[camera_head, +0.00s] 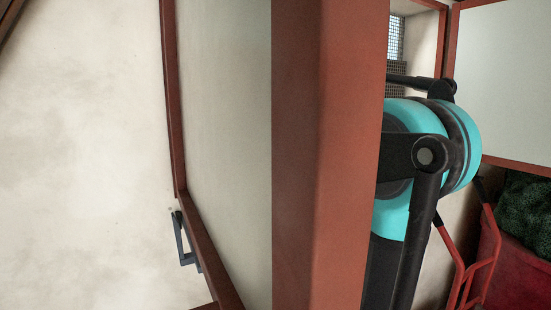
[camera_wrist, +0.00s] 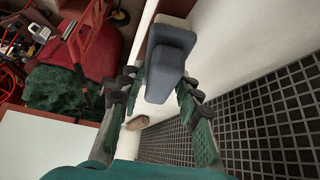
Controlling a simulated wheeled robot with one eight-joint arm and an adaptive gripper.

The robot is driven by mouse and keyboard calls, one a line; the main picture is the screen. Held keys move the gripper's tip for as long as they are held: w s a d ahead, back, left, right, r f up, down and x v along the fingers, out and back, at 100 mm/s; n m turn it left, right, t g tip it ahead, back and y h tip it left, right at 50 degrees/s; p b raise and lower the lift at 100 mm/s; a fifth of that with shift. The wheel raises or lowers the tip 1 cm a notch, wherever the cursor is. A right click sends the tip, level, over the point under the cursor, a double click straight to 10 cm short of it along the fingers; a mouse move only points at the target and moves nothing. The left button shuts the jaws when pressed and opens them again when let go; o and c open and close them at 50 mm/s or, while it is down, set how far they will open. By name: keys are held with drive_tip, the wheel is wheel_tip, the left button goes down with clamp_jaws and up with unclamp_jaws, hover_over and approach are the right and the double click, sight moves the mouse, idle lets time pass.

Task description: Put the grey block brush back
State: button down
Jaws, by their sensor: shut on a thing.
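The grey block brush (camera_wrist: 165,60) is a blue-grey block in the wrist view, at the upper middle. My gripper (camera_wrist: 158,88) has its two green fingers on either side of the block and is shut on it. The block is held over a pale surface beside a dark grid. Its underside and any bristles cannot be made out. In the head view the block and fingertips do not show; only a turquoise and black part of my arm (camera_head: 425,150) shows behind a red-brown post.
The thick red-brown post (camera_head: 325,150) blocks the middle of the head view. A dark grid (camera_wrist: 265,115) lies right in the wrist view, with a small brown object (camera_wrist: 137,123) near it.

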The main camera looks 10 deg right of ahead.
drive_tip(key=shift+w+a, duration=0.3)
drive_tip(key=shift+w, duration=0.6)
drive_tip(key=shift+w+a, duration=0.25)
drive_tip(key=shift+w, duration=0.6)
drive_tip(key=w, duration=0.2)
drive_tip(key=w+a, duration=0.1)
drive_tip(key=shift+f, duration=0.35)
drive_tip(key=shift+s+f, duration=0.15)
drive_tip(key=shift+f, duration=0.05)
drive_tip(key=shift+f, duration=0.3)
drive_tip(key=c, duration=1.1)
unclamp_jaws()
drive_tip(key=shift+o, duration=0.2)
